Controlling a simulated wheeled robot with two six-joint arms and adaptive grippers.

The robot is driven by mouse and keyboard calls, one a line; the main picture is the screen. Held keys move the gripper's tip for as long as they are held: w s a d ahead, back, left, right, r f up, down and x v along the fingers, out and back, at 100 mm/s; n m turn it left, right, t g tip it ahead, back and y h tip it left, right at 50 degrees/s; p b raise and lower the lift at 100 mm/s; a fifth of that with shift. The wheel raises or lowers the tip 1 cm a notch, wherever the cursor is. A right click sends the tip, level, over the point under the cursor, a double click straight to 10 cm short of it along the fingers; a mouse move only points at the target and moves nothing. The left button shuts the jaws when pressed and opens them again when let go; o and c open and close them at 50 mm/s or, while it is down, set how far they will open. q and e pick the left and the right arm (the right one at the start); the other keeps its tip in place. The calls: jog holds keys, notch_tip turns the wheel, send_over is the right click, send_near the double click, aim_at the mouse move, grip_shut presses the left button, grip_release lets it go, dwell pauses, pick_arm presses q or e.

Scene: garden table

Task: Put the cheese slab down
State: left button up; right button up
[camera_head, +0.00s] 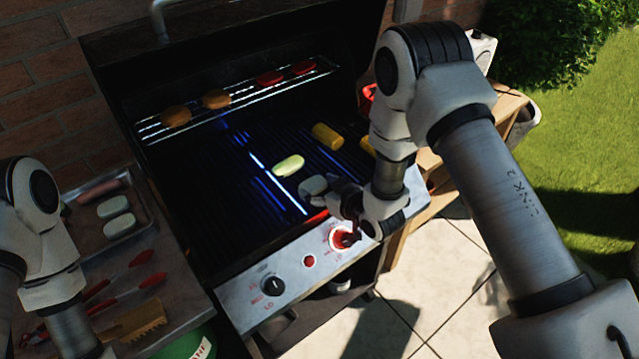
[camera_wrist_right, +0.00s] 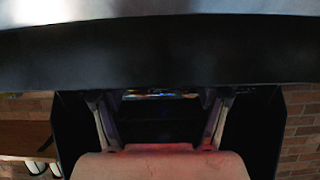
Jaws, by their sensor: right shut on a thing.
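My right gripper (camera_head: 328,193) is low over the front right part of the grill grate (camera_head: 255,195), shut on a pale cheese slab (camera_head: 313,185). In the right wrist view the slab (camera_wrist_right: 160,166) fills the bottom middle, at the two fingers. I cannot tell whether the slab touches the grate. Another pale slab (camera_head: 288,165) lies on the grate just left of it. Two more pale slabs (camera_head: 115,215) lie in a metal tray (camera_head: 151,215) at left. My left arm is at the left edge; its gripper is out of view.
Yellow corn pieces (camera_head: 327,136) lie behind the gripper. Patties (camera_head: 176,116) and red pieces (camera_head: 269,77) sit on the raised rack. Control knobs (camera_head: 272,285) line the grill front. Red-handled tools (camera_head: 125,281) and a brush (camera_head: 141,320) lie at left. The grate's left side is bare.

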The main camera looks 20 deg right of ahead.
jog(key=shift+f+b, duration=0.25)
jog(key=shift+b, duration=0.05)
jog(key=o, duration=1.2)
jog(key=shift+o, duration=0.2)
jog(key=shift+r, duration=0.15)
jog(key=shift+s+r+p, duration=0.1)
jog(key=shift+r+p, duration=0.1)
jog(key=shift+p, duration=0.1)
jog(key=b+v, duration=0.3)
jog(key=v, duration=0.8)
jog(key=s+d+f+m+g+h, duration=0.2)
jog(key=s+f+g, duration=0.4)
jog(key=s+f, duration=0.5)
jog(key=s+d+f+m+g+h, duration=0.1)
jog(key=s+f+g, duration=0.5)
jog(key=s+f, duration=0.6)
jog(key=shift+s+d+m+g+h, duration=0.35)
jog(key=shift+s+m+h, duration=0.4)
jog(key=shift+s, duration=0.5)
jog(key=shift+f, duration=0.15)
